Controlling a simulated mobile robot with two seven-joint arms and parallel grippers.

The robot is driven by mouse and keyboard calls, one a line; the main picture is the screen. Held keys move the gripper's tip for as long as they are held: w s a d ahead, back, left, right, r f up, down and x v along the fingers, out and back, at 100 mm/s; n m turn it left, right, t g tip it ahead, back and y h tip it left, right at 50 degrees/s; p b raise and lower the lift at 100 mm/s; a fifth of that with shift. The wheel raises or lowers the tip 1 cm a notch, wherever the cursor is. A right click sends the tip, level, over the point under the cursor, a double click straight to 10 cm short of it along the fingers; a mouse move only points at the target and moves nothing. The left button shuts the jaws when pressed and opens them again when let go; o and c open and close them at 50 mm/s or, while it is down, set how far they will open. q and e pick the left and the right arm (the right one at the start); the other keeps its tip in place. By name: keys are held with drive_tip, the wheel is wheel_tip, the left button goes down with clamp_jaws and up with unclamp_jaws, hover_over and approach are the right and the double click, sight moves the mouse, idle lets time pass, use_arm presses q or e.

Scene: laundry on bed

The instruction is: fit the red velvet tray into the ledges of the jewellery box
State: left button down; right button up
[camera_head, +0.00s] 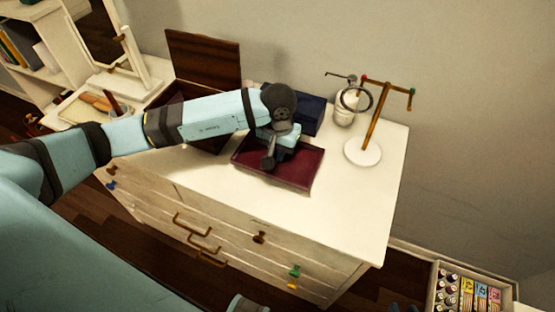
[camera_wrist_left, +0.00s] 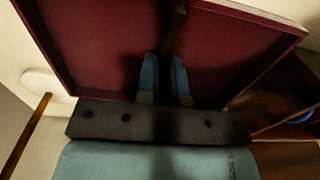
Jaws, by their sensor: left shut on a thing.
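The red velvet tray (camera_head: 305,168) is a shallow, dark red tray with a thin rim, over the white dresser top near its middle. My left gripper (camera_head: 268,163) points down at it. In the left wrist view my left gripper (camera_wrist_left: 166,85) is shut on the tray's dark middle divider, with red velvet (camera_wrist_left: 100,50) on both sides. I cannot tell whether the tray touches the dresser top. The dark brown jewellery box (camera_head: 208,141) stands left of the tray with its lid (camera_head: 204,60) raised. My left arm crosses in front of it and hides its inside and ledges.
A dark blue box (camera_head: 309,108) lies just behind the tray. A framed mirror (camera_head: 100,40) is at the back left. The dresser's front right top (camera_head: 345,210) is clear.

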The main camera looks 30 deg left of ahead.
use_arm(q)
wheel_tip(320, 180, down, 4)
drive_tip(key=shift+f, duration=0.45)
drive_tip(key=shift+f, duration=0.15)
drive_tip(key=shift+f, duration=0.15)
drive_tip(key=c, duration=1.2)
unclamp_jaws()
drive_tip(key=shift+c, duration=0.2)
drive_tip(key=shift+r, duration=0.2)
